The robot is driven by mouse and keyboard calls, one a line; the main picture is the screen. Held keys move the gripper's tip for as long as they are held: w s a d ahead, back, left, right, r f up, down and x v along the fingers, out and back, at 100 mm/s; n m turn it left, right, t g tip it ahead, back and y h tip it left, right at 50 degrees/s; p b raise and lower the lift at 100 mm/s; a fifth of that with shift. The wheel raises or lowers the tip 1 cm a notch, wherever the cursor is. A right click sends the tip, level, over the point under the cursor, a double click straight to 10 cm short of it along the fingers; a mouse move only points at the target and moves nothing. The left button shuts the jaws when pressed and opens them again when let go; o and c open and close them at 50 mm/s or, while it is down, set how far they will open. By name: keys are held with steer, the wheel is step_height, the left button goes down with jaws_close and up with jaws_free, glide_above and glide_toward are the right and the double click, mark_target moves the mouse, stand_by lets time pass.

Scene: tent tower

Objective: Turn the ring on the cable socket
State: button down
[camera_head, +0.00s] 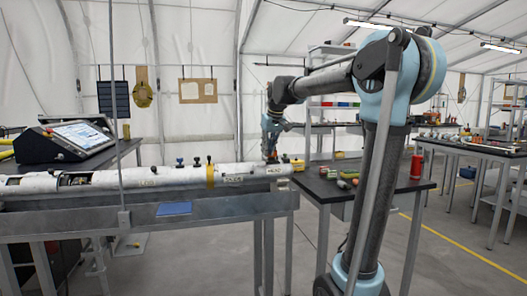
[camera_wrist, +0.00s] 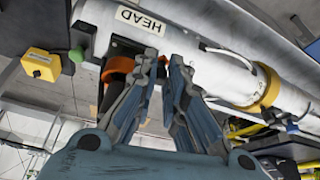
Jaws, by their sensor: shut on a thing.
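A long white tube (camera_head: 110,181) lies along the bench at the left, and its HEAD-marked end (camera_head: 280,170) is under my gripper (camera_head: 270,152). In the wrist view the tube (camera_wrist: 200,32) runs across the top. An orange ring (camera_wrist: 117,66) sits at its HEAD end, above a dark cylindrical part, and looks like the ring of the cable socket. My gripper (camera_wrist: 165,66) is shut on the orange ring, with its fingers on either side. The fingers hide much of the ring and socket, so the ring's turn angle cannot be told.
A yellow box (camera_wrist: 40,65) and a green knob (camera_wrist: 77,55) are left of the ring. A yellow band (camera_wrist: 267,89) and a pale cable (camera_wrist: 228,53) are on the tube. A black table (camera_head: 385,187) with a red can (camera_head: 416,166) stands right of the tube's end.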

steer(key=shift+w+d+n+g+y, duration=0.1)
steer(key=shift+d+n+g+y, duration=0.25)
steer(key=shift+d+n, duration=0.55)
steer(key=shift+w+d+n+g+y, duration=0.1)
steer(key=shift+d+n+g+y, duration=0.25)
steer(key=shift+n, duration=1)
steer(key=shift+w+d+n+g+y, duration=0.1)
steer(key=shift+d+n+g+y, duration=0.15)
steer(key=shift+d+n, duration=0.7)
steer(key=shift+a+r+n, duration=0.1)
steer(key=shift+a+n, duration=0.1)
steer(key=shift+n, duration=0.1)
steer(key=c, duration=1.6)
jaws_free()
steer(key=shift+s, duration=0.1)
steer(key=shift+c, duration=0.2)
steer(key=v, duration=1.1)
steer(key=shift+d+r, duration=0.2)
steer(key=shift+r, duration=0.15)
